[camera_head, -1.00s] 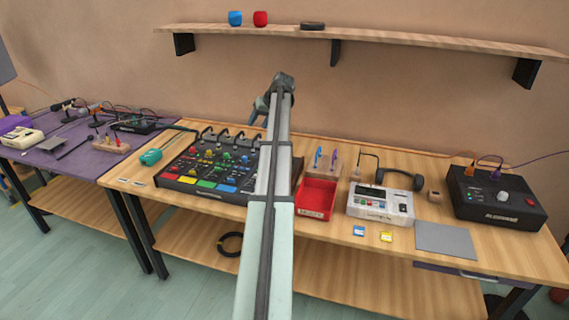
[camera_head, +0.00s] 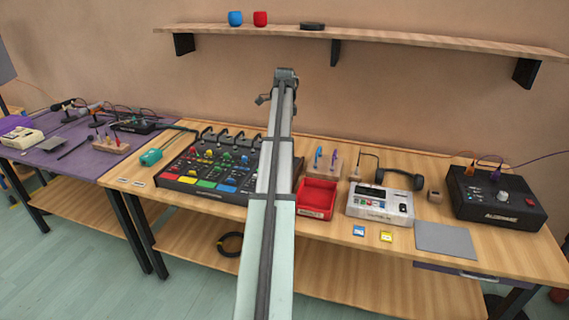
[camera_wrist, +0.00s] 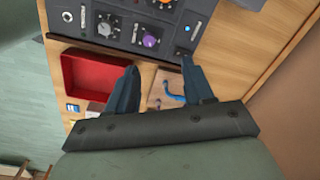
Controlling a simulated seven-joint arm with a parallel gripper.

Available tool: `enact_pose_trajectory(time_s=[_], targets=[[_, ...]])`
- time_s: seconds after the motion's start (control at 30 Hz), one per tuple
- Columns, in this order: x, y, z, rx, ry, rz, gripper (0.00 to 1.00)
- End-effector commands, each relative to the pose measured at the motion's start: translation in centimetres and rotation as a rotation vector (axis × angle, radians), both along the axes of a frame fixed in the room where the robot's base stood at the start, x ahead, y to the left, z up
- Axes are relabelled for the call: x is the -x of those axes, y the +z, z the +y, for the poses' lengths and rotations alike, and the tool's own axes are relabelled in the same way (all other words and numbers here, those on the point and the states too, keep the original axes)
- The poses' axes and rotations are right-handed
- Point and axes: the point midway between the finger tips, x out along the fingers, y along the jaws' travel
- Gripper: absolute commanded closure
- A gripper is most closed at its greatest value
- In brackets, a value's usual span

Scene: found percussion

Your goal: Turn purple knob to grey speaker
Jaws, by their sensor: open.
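My gripper (camera_wrist: 158,64) is open and empty, apart from the knob, which appears just beyond the gap between the fingertips. In the head view the gripper (camera_head: 263,99) is mostly hidden at the arm's far end. I cannot make out a grey speaker for certain.
A red tray (camera_head: 316,205) and a wooden pen holder (camera_head: 325,168) stand right of the mixer; both also show near the fingers in the wrist view. A white-grey device (camera_head: 380,208) and a black amplifier (camera_head: 497,205) are farther right. A shelf (camera_head: 360,38) hangs above.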

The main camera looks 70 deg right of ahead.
Motion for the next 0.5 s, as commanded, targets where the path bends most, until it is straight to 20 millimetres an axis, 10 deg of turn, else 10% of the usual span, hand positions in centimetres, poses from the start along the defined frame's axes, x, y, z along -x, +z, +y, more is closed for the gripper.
enact_pose_trajectory(time_s=[0.5], targets=[[0.94,-0.04,1.01,-0.065,-0.741,0.027,0.48]])
